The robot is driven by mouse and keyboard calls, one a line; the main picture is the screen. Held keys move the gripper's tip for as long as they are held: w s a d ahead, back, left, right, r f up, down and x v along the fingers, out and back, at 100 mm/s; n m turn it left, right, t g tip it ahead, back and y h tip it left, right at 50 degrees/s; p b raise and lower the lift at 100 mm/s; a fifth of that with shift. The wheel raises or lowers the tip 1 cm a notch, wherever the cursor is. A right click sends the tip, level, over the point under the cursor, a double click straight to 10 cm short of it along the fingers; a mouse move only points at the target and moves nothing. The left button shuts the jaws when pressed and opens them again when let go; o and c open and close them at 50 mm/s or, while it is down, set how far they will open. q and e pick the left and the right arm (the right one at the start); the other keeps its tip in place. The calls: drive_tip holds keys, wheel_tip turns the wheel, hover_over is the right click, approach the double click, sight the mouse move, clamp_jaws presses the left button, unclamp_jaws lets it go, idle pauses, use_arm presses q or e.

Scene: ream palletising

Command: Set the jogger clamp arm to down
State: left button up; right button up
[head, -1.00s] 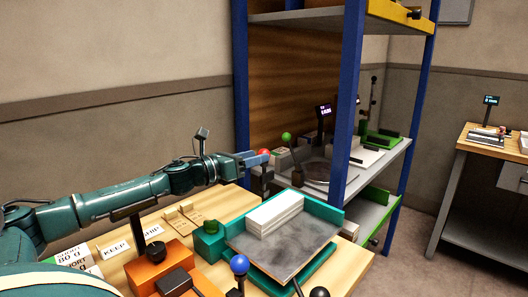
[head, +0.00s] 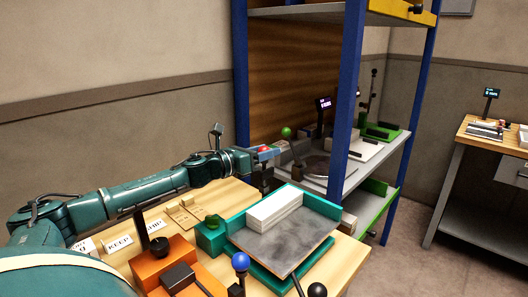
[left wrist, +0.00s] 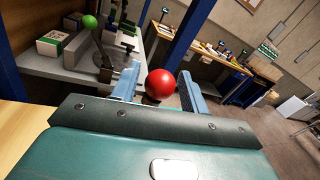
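The jogger is a teal tray (head: 318,204) with a grey plate (head: 285,247) on the wooden bench, with a white paper stack (head: 275,208) on it. A red ball knob (head: 264,149) stands over a dark post behind the jogger; I cannot tell for sure that it is the clamp arm's knob. My left gripper (head: 268,154) is at the red knob. In the left wrist view the red knob (left wrist: 160,84) shows between the two blue fingers of my left gripper (left wrist: 158,88), with small gaps on both sides. The arm below the knob is hidden there. My right gripper is not in view.
A blue-posted shelf (head: 345,120) stands behind, holding a green-knobbed lever (head: 286,133). An orange device (head: 165,262) and a blue-knobbed lever (head: 240,262) stand at the bench front. Label cards (head: 120,243) lie at left. Another table (head: 490,140) stands far right.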

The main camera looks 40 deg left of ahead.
use_arm(q)
clamp_jaws()
